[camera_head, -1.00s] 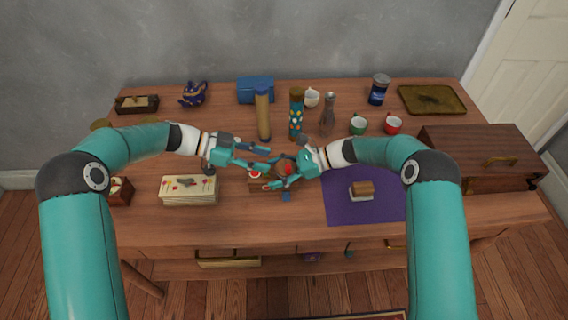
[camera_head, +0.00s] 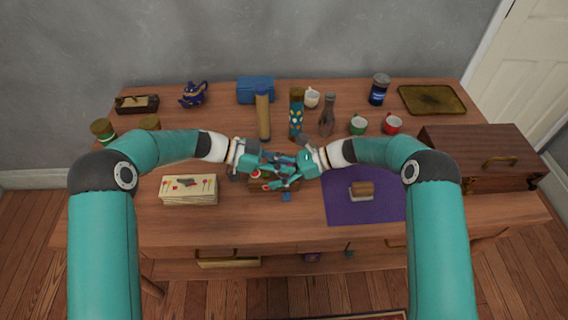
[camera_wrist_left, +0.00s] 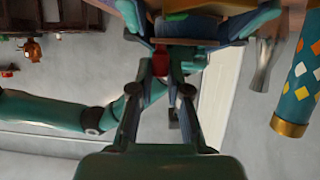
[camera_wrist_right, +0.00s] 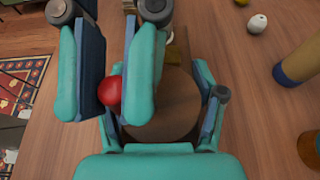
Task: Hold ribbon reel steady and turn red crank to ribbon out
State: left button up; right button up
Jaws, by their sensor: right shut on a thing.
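The ribbon reel shows as a round wooden disc (camera_wrist_right: 172,108) in the right wrist view. My right gripper (camera_head: 284,180) is shut on it, one finger on each side. The crank's red knob (camera_wrist_right: 109,91) is beside the disc, and also shows in the left wrist view (camera_wrist_left: 161,60). My left gripper (camera_head: 282,163) reaches in from the left with its fingers apart around the knob. One finger partly covers the knob in the right wrist view. The crank arm is hidden. In the head view the grippers cover most of the reel and its wooden base (camera_head: 262,186).
A stack of cards (camera_head: 189,190) lies left of the grippers. A purple cloth (camera_head: 350,209) with a small block lies to the right.

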pick_arm(q)
grip_shut()
jog(key=shift+d+n+t, duration=0.15)
jog(key=shift+n+t, duration=0.75)
jog(key=shift+t, duration=0.2)
jog(key=o, duration=0.7)
grip_release()
jog(key=v, duration=1.2)
jog(key=shift+w, duration=0.15)
